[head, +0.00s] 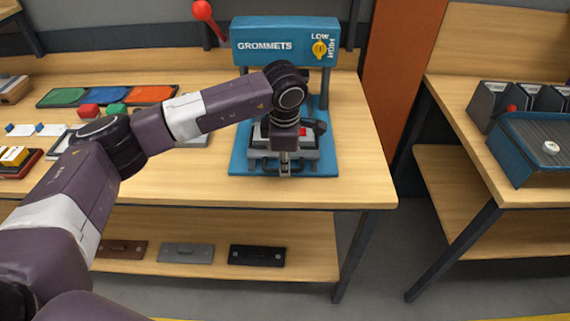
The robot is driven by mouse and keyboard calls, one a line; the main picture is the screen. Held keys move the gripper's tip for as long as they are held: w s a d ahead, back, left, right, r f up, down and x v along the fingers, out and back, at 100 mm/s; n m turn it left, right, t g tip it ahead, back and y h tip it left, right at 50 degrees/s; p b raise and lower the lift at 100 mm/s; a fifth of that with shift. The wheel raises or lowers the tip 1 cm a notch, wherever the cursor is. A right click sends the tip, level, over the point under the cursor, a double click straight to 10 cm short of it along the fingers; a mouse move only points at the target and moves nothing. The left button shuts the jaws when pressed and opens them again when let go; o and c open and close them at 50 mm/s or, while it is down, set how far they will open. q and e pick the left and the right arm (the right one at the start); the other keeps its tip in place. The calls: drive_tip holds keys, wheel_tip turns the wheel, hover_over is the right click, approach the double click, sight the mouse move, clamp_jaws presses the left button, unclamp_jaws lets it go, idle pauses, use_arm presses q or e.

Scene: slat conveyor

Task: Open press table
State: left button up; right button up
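The blue press (250,54) labelled GROMMETS stands at the back right of the wooden bench, with a yellow LOW/HIGH knob (319,48) and a lever with a red ball (202,10) at its upper left. Its table (318,157) is a grey block low on the blue base, with a small handle at its front. My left gripper (284,166) points down at the front of this table, at the handle. The wrist hides part of the table. Whether the fingers are closed on the handle is too small to tell. My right gripper is out of view.
Trays with green, blue and orange pieces (107,95) and red and green blocks lie on the bench's left. Several plates (186,253) lie on the lower shelf. A second bench at right holds a blue slatted unit (530,150) and dark bins. The bench front is clear.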

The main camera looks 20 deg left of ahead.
use_arm(q)
drive_tip(key=shift+o, duration=1.2)
drive_tip(key=shift+r, duration=0.15)
wheel_tip(320, 180, up, 12)
drive_tip(key=s, duration=0.2)
drive_tip(key=shift+d+f, duration=0.2)
drive_tip(key=shift+d, duration=0.1)
drive_tip(key=shift+s+f, duration=0.1)
